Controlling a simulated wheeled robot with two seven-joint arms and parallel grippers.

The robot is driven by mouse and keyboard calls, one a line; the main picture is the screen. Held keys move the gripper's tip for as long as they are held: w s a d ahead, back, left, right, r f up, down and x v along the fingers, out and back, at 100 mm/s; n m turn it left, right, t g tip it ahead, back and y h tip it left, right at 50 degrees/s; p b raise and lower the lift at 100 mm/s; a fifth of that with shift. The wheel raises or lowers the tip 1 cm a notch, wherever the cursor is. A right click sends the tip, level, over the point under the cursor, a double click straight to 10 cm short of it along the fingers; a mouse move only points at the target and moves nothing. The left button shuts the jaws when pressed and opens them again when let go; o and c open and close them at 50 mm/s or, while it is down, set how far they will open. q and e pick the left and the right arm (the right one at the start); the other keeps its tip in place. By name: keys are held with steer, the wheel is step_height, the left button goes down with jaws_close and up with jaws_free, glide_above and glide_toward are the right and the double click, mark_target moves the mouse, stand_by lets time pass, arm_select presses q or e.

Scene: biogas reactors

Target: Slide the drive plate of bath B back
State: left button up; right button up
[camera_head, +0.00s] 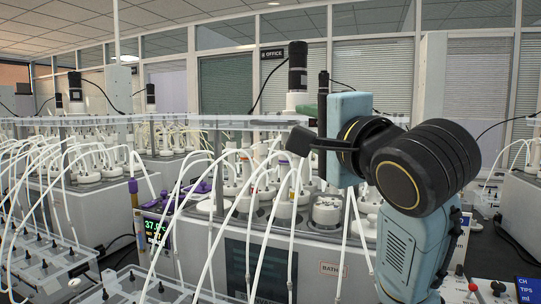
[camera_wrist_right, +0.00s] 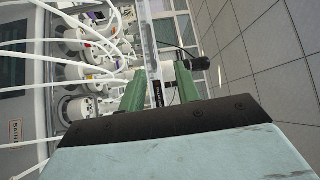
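The bath (camera_head: 308,258) in front has a grey front with an orange-edged label reading "BATH"; its letter is not readable. A clear drive plate (camera_head: 235,122) lies level above its bottles, with a black motor (camera_head: 297,66) on a white base standing over it. My right gripper (camera_head: 303,110) is at the plate's right end; its green fingers are partly hidden behind its own hand. In the right wrist view the fingers (camera_wrist_right: 160,90) are apart, and the plate's edge (camera_wrist_right: 151,45) shows between them. I cannot tell whether they touch it. My left gripper is not in view.
White tubes arch over the bath and hang down its front. Bottles with white caps (camera_head: 327,208) stand below the plate. Clear racks (camera_head: 45,262) stand at the front left. A bench with red and black knobs (camera_head: 473,286) is at the lower right.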

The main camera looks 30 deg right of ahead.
mark_target(274, 124)
steer(key=w, duration=0.9)
steer(key=w+b, duration=0.1)
steer(key=w, duration=0.3)
steer(key=shift+w+d, duration=0.3)
jaws_close()
